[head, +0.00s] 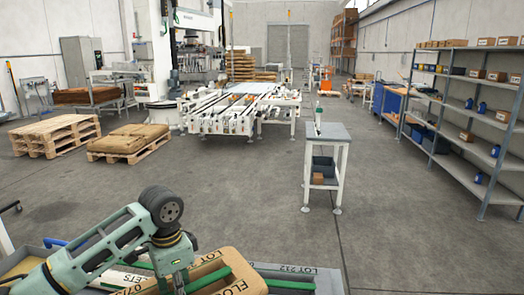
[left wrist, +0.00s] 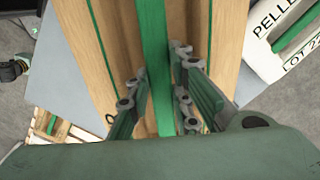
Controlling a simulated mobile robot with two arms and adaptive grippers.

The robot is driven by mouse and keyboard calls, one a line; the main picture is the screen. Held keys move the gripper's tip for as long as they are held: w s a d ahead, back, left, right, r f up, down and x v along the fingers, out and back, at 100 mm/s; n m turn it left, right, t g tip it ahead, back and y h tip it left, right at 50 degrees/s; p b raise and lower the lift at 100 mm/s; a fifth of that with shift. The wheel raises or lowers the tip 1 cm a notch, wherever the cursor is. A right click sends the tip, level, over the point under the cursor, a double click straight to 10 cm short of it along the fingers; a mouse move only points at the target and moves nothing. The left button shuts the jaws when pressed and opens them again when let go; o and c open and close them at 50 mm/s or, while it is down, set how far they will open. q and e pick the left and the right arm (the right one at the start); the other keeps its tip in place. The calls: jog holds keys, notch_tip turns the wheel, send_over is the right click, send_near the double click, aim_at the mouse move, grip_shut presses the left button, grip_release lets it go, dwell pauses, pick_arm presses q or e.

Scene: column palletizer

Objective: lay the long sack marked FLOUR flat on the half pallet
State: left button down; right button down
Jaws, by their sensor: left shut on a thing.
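The long tan sack marked FLO… (head: 226,272), the rest of its word cut off, lies at the bottom of the head view. A green band runs along it. My left gripper (head: 180,284) comes down on it from the left. In the left wrist view the fingers (left wrist: 160,100) are shut on the tan sack (left wrist: 215,35), on either side of its green band. Whether the sack is lifted clear of what is under it cannot be told. A slatted wooden pallet (left wrist: 62,132) shows partly at the lower left there; whether it is the half pallet is unclear. My right gripper is not seen.
White sacks lie beside the tan one, one marked LOT 212 (head: 300,274), another marked PELLE… (left wrist: 285,25). Stacked pallets (head: 55,122) and a pallet with brown sacks (head: 128,155) stand at left. A small workbench (head: 328,132) stands ahead, shelving (head: 478,150) at right. Floor between is clear.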

pick_arm(q)
jog(key=s+n, duration=0.1)
jog(key=s, duration=0.1)
jog(key=s+d+r+n, duration=0.1)
jog(key=s+n, duration=0.1)
jog(key=s, duration=0.1)
jog(key=s+r+n, duration=0.1)
jog(key=s, duration=0.1)
jog(key=shift+s+d+n, duration=0.15)
jog(key=shift+s+n, duration=0.05)
jog(key=shift+n, duration=0.2)
jog(key=s+n, duration=0.6)
jog(key=s, duration=0.6)
jog(key=shift+f, duration=0.1)
